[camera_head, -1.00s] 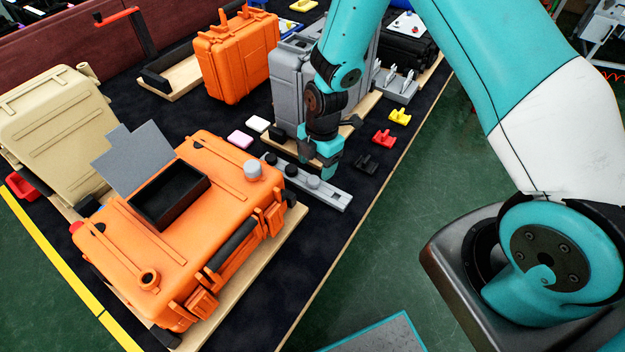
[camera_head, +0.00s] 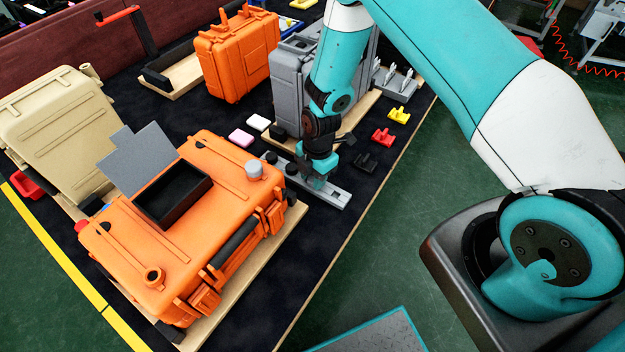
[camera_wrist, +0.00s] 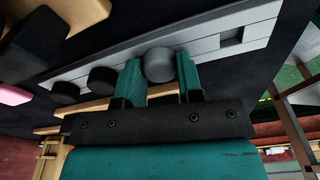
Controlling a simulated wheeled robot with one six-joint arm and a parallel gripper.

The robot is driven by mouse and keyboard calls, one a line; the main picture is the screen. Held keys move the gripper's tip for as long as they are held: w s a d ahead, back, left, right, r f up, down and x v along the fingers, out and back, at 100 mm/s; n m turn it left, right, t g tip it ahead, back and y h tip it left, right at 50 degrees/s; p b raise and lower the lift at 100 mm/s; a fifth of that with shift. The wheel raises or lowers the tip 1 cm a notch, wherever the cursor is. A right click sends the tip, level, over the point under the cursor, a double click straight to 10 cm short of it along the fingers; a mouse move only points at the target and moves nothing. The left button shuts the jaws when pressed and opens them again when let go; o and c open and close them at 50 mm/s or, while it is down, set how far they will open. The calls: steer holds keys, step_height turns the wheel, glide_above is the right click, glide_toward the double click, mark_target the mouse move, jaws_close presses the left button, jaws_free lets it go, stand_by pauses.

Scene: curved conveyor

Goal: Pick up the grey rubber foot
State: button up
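A grey slotted rail (camera_head: 336,196) lies on the dark table beside the orange case, with several round dark grey rubber feet on it. In the wrist view, one rubber foot (camera_wrist: 159,64) stands between my two teal fingertips, with one finger on each side and little room between. Two more feet (camera_wrist: 102,80) (camera_wrist: 66,92) sit on the rail (camera_wrist: 215,40) to the left. My gripper (camera_head: 316,180) is low over the rail and looks open around the foot; firm contact is not visible. In the head view my gripper hides that foot.
An orange case (camera_head: 225,215) with an open black compartment stands left of the rail. A grey case (camera_head: 290,95) stands just behind my gripper. Black (camera_head: 366,162), red (camera_head: 383,137) and yellow (camera_head: 399,114) clips lie to the right. Pink (camera_head: 240,137) and white (camera_head: 258,123) blocks lie behind.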

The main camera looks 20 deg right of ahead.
stand_by(0.3)
step_height(320, 180, up, 24)
steer(key=shift+f+p, duration=0.15)
steer(key=shift+p, duration=0.25)
stand_by(0.5)
steer(key=shift+f, duration=0.1)
